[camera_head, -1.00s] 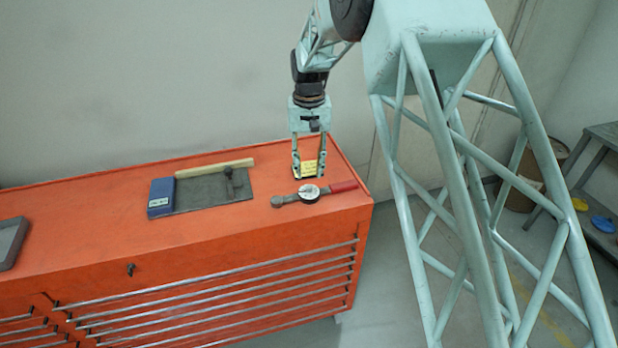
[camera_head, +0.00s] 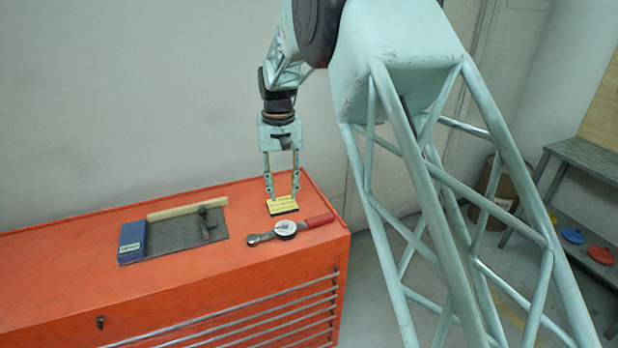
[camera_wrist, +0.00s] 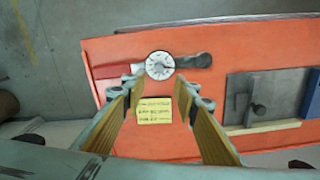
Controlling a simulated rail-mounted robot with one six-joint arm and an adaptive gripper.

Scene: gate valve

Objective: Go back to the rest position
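My gripper (camera_head: 283,196) is above the right end of the orange tool chest (camera_head: 75,265), pointing down. Its two fingers are apart with nothing between them; in the wrist view the open fingers (camera_wrist: 158,105) frame a yellow note (camera_wrist: 154,110). In the head view the yellow note (camera_head: 283,205) lies on the chest top just below the fingertips. A torque wrench with a round dial (camera_head: 286,228) and a red handle lies in front of the note, apart from my gripper. The wrench dial (camera_wrist: 160,65) also shows ahead of the fingers in the wrist view.
A grey plate (camera_head: 180,234) with a blue box (camera_head: 132,242), a wooden strip (camera_head: 187,207) and a small dark tool (camera_head: 205,222) lies left on the chest. A grey bench (camera_head: 590,160) with coloured discs below stands at the right. The wall is close behind.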

